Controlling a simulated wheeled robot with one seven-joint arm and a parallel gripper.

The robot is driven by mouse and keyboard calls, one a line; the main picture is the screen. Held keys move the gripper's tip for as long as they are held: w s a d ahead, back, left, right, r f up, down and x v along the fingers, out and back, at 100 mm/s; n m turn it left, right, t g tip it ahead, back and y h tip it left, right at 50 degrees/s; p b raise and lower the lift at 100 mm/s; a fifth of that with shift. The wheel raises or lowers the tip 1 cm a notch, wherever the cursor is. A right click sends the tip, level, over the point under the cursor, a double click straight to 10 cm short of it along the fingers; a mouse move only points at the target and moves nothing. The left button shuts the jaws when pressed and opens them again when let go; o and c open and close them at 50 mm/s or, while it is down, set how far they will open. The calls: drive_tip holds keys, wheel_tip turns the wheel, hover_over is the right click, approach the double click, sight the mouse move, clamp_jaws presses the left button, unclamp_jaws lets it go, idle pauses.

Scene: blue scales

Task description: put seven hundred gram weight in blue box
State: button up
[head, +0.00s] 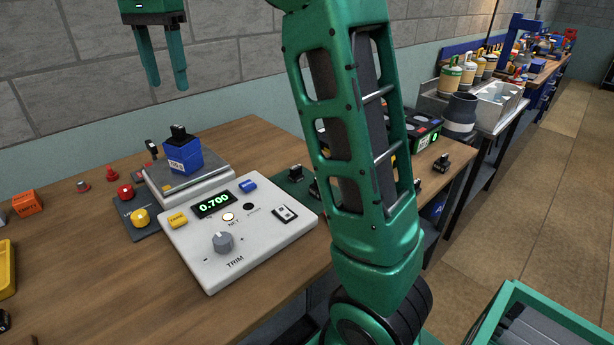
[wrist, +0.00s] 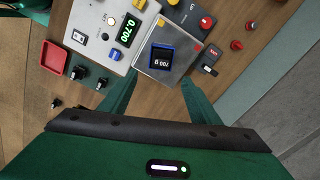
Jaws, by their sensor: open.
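A blue box-like block (head: 184,158) with a pale label stands upright on the scale's metal plate (head: 163,185). A black piece (head: 180,133) shows at its top. In the wrist view, the black top marked "700 g" (wrist: 162,62) has a blue rim (wrist: 152,50) around it. I cannot tell whether the black piece is a weight inside the blue box or part of the block. My gripper (head: 168,86) is open and empty above the scale. In the wrist view, its fingers (wrist: 160,80) point at the block from both sides, apart from it.
The scale's control panel (head: 240,235) reads 0.700. Small black pieces (head: 295,172) stand right of the scale, and another (head: 443,161) near the table's right end. A red button (head: 125,191) and yellow button (head: 139,216) sit left. A red tray (wrist: 54,57) shows in the wrist view.

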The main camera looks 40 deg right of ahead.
drive_tip(key=s+d+f+n, duration=0.2)
drive_tip(key=s+d+f, duration=0.3)
drive_tip(key=s+d, duration=0.3)
drive_tip(key=s+d+f+n, duration=0.1)
drive_tip(key=s+d+f, duration=0.4)
drive_tip(key=s, duration=0.4)
drive_tip(key=s+d+f+n, duration=0.1)
drive_tip(key=s+f, duration=0.3)
drive_tip(key=s, duration=0.3)
drive_tip(key=s+d+f+n, duration=0.1)
drive_tip(key=s+f, duration=0.4)
drive_tip(key=s, duration=0.2)
drive_tip(key=s+d+f+n, duration=0.1)
drive_tip(key=s+f+n, duration=0.1)
drive_tip(key=s+f, duration=0.3)
drive_tip(key=shift+s+d, duration=0.2)
drive_tip(key=shift+s, duration=0.4)
drive_tip(key=shift+s+d, duration=0.15)
drive_tip(key=shift+s, duration=0.4)
